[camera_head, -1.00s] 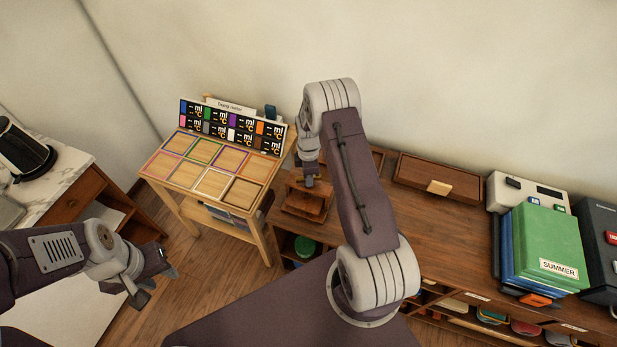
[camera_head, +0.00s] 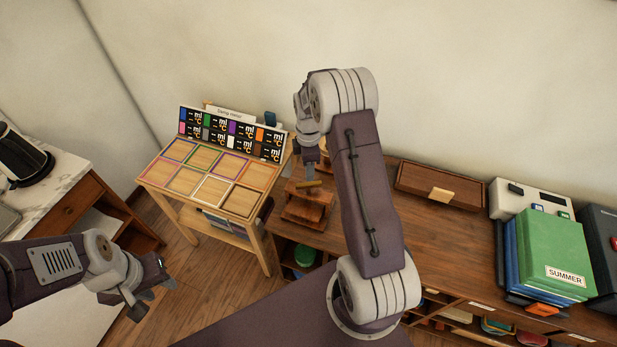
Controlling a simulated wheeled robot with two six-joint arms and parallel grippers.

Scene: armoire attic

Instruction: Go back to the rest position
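My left gripper (camera_head: 155,290) hangs low at the left, over the floor in front of the white-topped cabinet. It holds nothing that I can see, and its fingers look apart. My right arm rises from the bottom centre and bends down at the wrist. Its gripper (camera_head: 309,170) points down above a small wooden stand on the brown desk. The wrist and the viewing angle partly hide its fingers, so I cannot tell whether they are open.
The small wooden stand (camera_head: 307,208) is close below my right gripper. A sorting table (camera_head: 262,222) with coloured frames stands left of it. The brown desk (camera_head: 450,245) carries a wooden box (camera_head: 437,184) and green binders (camera_head: 552,252). A kettle (camera_head: 22,160) stands far left.

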